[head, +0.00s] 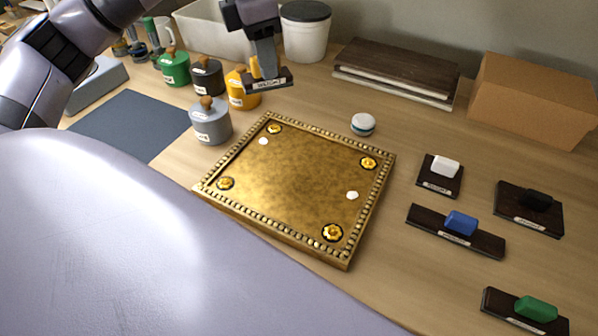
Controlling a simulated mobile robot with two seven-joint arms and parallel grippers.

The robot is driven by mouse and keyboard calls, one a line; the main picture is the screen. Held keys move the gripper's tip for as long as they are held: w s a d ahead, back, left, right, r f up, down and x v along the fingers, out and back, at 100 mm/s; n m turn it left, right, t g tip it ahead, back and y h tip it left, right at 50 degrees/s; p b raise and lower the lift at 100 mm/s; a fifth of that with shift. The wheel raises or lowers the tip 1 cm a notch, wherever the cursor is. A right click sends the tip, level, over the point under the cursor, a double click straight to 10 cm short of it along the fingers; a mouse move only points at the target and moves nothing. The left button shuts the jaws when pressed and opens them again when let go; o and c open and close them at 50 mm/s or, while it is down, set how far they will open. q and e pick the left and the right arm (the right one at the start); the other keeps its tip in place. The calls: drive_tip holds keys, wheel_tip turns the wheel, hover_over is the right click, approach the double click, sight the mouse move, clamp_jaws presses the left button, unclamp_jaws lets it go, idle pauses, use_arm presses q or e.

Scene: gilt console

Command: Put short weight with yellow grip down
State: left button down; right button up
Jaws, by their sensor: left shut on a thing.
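My left gripper (264,62) comes in from the top and points down. It is shut on the short weight (267,84), a dark plate with a pale label on its front edge. Its grip is hidden between the fingers, so I cannot make out its colour clearly against the yellow canister behind. The weight is held in the air beyond the gilt panel's far left corner. My right gripper is not in view.
A gilt panel (300,180) lies mid-table. Weights with white (445,167), black (538,200), blue (461,222) and green (537,307) grips lie at right. Canisters (211,122) stand at left, near a dark mat (125,125). Bare wood lies around the small round tin (363,124).

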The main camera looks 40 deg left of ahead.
use_arm(q)
drive_tip(key=a+r+n, duration=0.3)
drive_tip(key=r+n, duration=0.1)
drive_tip(key=n, duration=0.4)
drive_tip(key=shift+y, duration=0.5)
drive_tip(key=shift+s+a+f+b, duration=0.15)
drive_tip(key=shift+f+b, duration=0.75)
drive_tip(key=shift+f, duration=2.45)
drive_tip(key=shift+s+a+f+b, duration=0.1)
drive_tip(key=shift+f+b, duration=0.8)
drive_tip(key=shift+f, duration=2.5)
drive_tip(key=shift+s+a+f+b, duration=0.15)
drive_tip(key=shift+f+b, duration=0.75)
drive_tip(key=shift+f, duration=2.45)
drive_tip(key=shift+d, duration=0.1)
drive_tip(key=shift+f, duration=0.15)
drive_tip(key=c, duration=0.9)
unclamp_jaws()
